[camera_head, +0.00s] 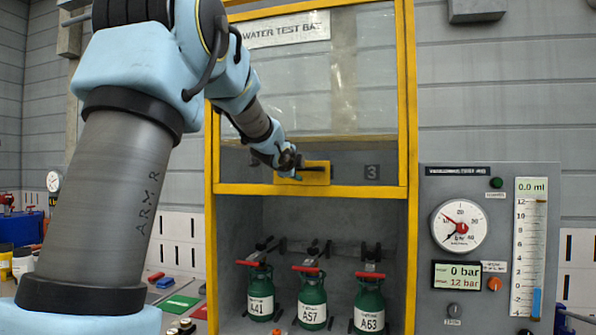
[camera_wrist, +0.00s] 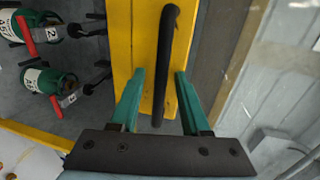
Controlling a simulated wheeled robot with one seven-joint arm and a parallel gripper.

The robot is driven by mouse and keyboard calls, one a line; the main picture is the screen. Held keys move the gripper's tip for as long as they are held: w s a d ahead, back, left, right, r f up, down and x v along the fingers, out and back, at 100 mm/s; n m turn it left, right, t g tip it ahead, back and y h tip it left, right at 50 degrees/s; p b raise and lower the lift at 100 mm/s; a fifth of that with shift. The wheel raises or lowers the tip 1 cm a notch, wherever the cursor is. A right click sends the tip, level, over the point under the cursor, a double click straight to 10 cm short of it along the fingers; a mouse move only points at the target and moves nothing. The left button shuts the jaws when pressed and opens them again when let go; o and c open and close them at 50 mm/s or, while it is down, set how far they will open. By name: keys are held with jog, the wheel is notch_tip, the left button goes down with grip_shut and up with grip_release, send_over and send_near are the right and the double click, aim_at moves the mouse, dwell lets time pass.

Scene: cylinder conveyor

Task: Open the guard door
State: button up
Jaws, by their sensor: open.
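The guard door (camera_head: 342,120) is a clear panel in a yellow frame, across the upper part of the test bay. Its lower yellow rail (camera_head: 340,190) is above an open lower space. A black bar handle (camera_wrist: 167,60) sits on a yellow plate (camera_wrist: 148,50); the plate also shows in the head view (camera_head: 318,179). My gripper (camera_wrist: 159,75) is open at the handle, with a green finger on either side of the bar. I see no finger closed on it. In the head view my gripper (camera_head: 290,163) partly covers the handle plate.
Green cylinders labelled A41 (camera_head: 260,298), A57 (camera_head: 312,303) and A63 (camera_head: 369,308) stand in the bay below the door. A gauge panel (camera_head: 480,185) is to the right. A bench with small items (camera_head: 180,303) is at lower left.

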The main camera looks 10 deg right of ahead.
jog(key=b+v, duration=0.1)
jog(key=v, duration=0.9)
jog(key=shift+s+a, duration=0.15)
jog(key=shift+s, duration=0.25)
jog(key=s+a+f+n+g+y, duration=0.25)
jog(key=a+f+n, duration=0.4)
jog(key=f, duration=0.45)
jog(key=s+a+f+n+g+y, duration=0.25)
jog(key=a+f+n, duration=0.35)
jog(key=f, duration=0.5)
jog(key=s+a+f+n+g+y, duration=0.1)
jog(key=s+a+f+n+g, duration=0.2)
jog(key=s+f, duration=0.5)
jog(key=s+a+f+n+g+y, duration=0.1)
jog(key=s+a+f+n+g, duration=0.3)
jog(key=s, duration=0.6)
notch_tip(320, 180, down, 5)
jog(key=a+n, duration=0.2)
jog(key=n, duration=0.1)
jog(key=shift+s+a, duration=0.15)
jog(key=shift+s, duration=0.1)
